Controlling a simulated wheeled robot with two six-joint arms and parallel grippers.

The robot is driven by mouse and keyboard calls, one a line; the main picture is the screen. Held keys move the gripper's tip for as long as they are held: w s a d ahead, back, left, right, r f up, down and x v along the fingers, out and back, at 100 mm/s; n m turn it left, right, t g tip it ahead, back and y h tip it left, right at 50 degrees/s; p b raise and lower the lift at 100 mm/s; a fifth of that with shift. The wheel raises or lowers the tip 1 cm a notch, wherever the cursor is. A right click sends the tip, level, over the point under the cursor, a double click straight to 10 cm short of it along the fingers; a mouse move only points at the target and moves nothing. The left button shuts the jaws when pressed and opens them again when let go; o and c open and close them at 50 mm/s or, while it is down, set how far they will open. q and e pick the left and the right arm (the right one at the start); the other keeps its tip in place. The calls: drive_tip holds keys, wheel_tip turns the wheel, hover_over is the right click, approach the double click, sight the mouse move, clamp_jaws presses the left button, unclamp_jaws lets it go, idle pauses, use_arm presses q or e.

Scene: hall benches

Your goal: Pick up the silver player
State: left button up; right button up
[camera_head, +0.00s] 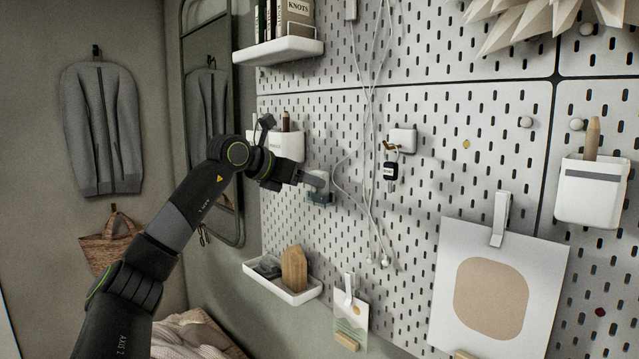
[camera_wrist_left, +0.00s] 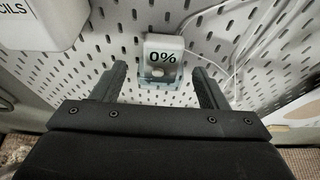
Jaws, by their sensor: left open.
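A small light device marked "0%" (camera_wrist_left: 163,48), which looks like the silver player, sits upright in a blue-grey holder (camera_wrist_left: 150,84) on the pegboard. In the head view the device and its holder (camera_head: 320,198) show just beyond my left gripper, partly covered by it. My left gripper (camera_head: 309,180) reaches in from the left. In the left wrist view the left gripper (camera_wrist_left: 160,74) is open, with one finger on each side of the device. I cannot tell whether the fingers touch it. My right gripper is not in view.
A white pencil cup (camera_head: 287,146) hangs close behind my left gripper. White cables (camera_head: 368,130) hang just right of the device. A padlock (camera_head: 390,171) hangs on a hook further right. A white tray (camera_head: 284,291) with a wooden block is below. A shelf of books (camera_head: 280,50) is above.

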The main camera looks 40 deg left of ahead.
sight(315, 188)
use_arm(q)
drive_tip(key=p+x, duration=0.1)
drive_tip(key=x, duration=0.3)
drive_tip(key=shift+d+r, duration=0.1)
drive_tip(key=shift+d, duration=0.05)
